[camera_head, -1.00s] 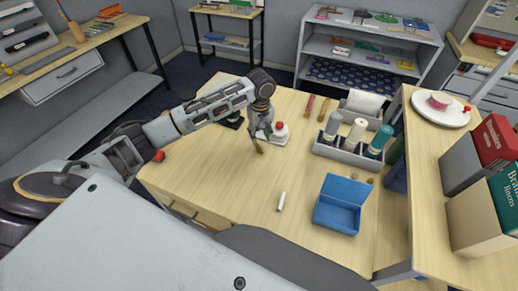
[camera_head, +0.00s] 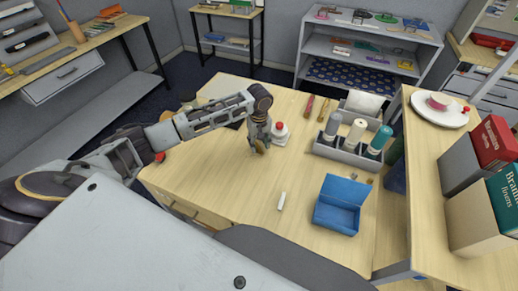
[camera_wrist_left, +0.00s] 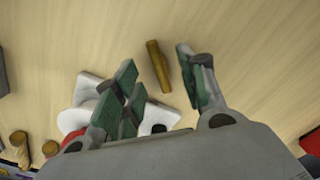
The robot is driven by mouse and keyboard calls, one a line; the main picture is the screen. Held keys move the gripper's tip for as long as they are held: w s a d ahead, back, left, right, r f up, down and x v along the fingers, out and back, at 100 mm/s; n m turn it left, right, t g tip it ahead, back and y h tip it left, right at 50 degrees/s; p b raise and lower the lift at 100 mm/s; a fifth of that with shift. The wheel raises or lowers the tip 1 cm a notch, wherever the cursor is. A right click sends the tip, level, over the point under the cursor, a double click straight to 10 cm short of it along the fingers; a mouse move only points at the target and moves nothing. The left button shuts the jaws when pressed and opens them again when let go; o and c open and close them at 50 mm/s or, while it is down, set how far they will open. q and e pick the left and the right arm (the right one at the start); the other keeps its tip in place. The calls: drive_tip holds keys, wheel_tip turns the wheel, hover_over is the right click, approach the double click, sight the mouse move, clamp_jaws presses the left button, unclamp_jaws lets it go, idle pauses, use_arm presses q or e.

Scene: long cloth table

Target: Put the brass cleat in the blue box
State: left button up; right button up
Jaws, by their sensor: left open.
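The brass cleat (camera_wrist_left: 158,66) is a small golden-brown bar on the wooden table top. In the head view it shows as a small brass patch (camera_head: 261,148) at my left fingertips, partly covered by them. My left gripper (camera_head: 258,143) points down over it. In the left wrist view the green-padded fingers (camera_wrist_left: 163,84) are apart, with the cleat in the gap between them and no clear contact. The blue box (camera_head: 337,216) stands with its lid raised at the table's right front, apart from the gripper. My right gripper is not in view.
A white item with a red top (camera_head: 280,130) stands just right of the gripper. A grey caddy (camera_head: 326,150) with several bottles stands behind the blue box. A small white stick (camera_head: 282,201) lies left of the box. The left front table is clear.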

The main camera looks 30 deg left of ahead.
sight(259, 149)
use_arm(q)
drive_tip(key=shift+f, duration=1.15)
clamp_jaws()
